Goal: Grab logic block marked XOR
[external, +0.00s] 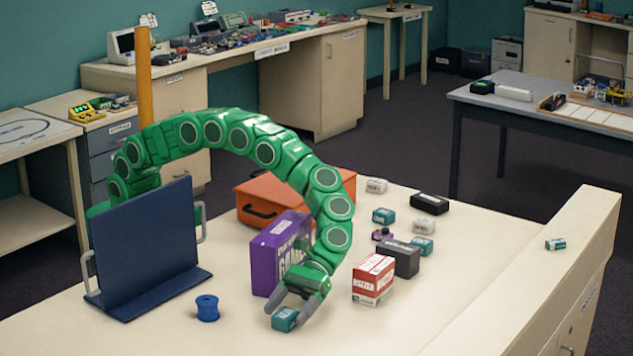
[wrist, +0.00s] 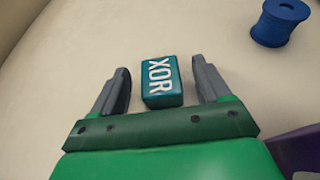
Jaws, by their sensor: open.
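The XOR block is a small teal block with white lettering. It lies on the cream table between the two grey fingers of my gripper, as the wrist view shows: XOR block (wrist: 160,80), my gripper (wrist: 165,85). The fingers are open, with a gap visible on each side of the block. In the external view my gripper (external: 297,308) points down at the table's front, and the XOR block (external: 284,319) shows at its fingertips. The block's far side is partly hidden by the fingers there.
A blue spool (external: 207,308) stands left of my gripper. A purple box (external: 277,255) stands close behind it, and a red and white box (external: 373,280) to the right. A dark blue panel (external: 150,250) stands at left. Several small blocks lie farther back.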

